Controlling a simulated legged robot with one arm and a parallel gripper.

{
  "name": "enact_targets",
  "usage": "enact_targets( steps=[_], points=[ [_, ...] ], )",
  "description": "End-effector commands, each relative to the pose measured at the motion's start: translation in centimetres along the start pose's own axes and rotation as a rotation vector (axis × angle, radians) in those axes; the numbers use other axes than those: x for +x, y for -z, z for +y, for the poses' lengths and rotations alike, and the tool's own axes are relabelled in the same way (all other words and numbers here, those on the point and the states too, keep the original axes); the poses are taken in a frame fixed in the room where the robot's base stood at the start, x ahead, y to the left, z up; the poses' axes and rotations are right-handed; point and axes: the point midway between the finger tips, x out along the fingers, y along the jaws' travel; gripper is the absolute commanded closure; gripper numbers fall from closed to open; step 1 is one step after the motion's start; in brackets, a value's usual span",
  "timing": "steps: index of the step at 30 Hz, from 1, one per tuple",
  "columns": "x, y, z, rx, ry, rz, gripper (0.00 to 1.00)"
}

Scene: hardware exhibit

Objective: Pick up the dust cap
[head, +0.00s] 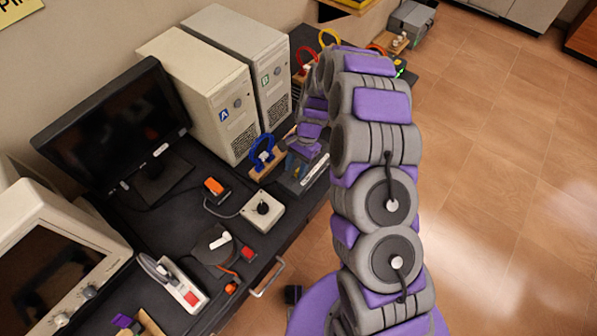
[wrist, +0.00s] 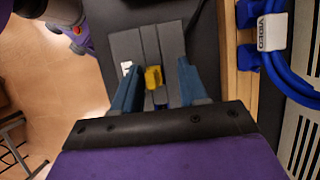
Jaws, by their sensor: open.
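A small yellow piece (wrist: 153,77), which looks like the dust cap, shows in the wrist view on a grey ridged box (wrist: 126,48). My gripper (wrist: 159,73) is open, with one blue finger on each side of the yellow piece. I cannot tell whether either finger touches it. In the head view my gripper (head: 298,163) points down over the grey box (head: 318,178) at the bench's right edge. The yellow piece is not clear there.
A blue cable loop (wrist: 288,72) labelled VIDEO stands on a wooden block (wrist: 240,60) close beside my gripper. Two beige computer towers (head: 205,95) stand behind. A joystick box (head: 262,209) sits left on the dark bench. The floor (head: 500,150) at right is clear.

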Motion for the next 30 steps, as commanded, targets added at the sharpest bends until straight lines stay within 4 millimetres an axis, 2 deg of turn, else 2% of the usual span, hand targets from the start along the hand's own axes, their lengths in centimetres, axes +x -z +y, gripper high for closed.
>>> enact_targets(
  steps=[2,9,15,30],
  points=[
    [-0.2,0.1,0.3,-0.001,0.004,-0.001,0.59],
    [-0.9,0.9,1.4,-0.004,0.019,-0.010,0.82],
    [-0.7,0.7,1.1,-0.004,0.014,-0.006,1.00],
    [-0.5,0.3,0.8,-0.003,0.009,-0.009,1.00]
  ],
)
